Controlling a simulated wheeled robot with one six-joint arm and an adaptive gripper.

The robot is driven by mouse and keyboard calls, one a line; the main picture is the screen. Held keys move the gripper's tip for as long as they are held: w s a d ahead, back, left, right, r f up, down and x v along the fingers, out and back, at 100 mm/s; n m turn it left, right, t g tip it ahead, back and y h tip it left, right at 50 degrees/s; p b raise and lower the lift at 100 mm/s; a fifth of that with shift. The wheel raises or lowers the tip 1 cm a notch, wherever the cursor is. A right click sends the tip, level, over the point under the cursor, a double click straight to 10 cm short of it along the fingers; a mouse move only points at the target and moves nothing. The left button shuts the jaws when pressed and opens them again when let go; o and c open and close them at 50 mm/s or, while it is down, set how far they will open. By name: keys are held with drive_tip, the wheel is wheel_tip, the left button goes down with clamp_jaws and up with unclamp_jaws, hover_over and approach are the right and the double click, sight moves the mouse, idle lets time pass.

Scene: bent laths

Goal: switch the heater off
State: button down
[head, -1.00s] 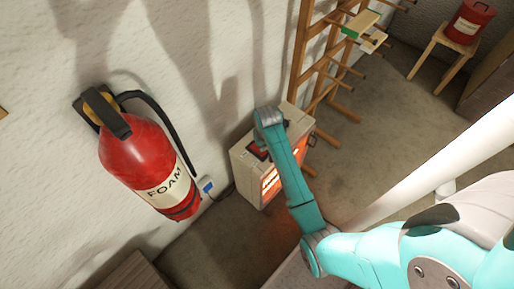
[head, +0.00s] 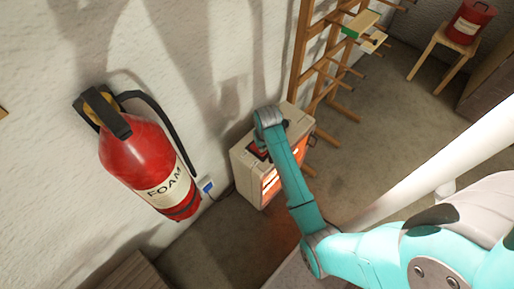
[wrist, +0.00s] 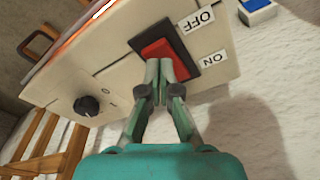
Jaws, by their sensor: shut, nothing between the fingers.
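The heater (head: 243,164) is a beige box on the floor by the wall, its front bars glowing orange. In the wrist view, its top panel (wrist: 115,78) carries a red rocker switch (wrist: 180,66) in a black frame. An OFF label (wrist: 197,19) and an ON label (wrist: 213,59) sit beside the switch. My gripper (wrist: 159,64) is shut and empty, its fingertips over the rocker and hiding part of it. I cannot tell whether they touch it or which side is down. In the head view, my arm hides the fingers.
A black knob (wrist: 87,106) is on the same panel. A wooden rack (head: 325,70) stands just behind the heater.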

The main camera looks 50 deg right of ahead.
drive_tip(key=shift+f, duration=0.95)
idle(0.6)
drive_tip(key=shift+r, duration=3.5)
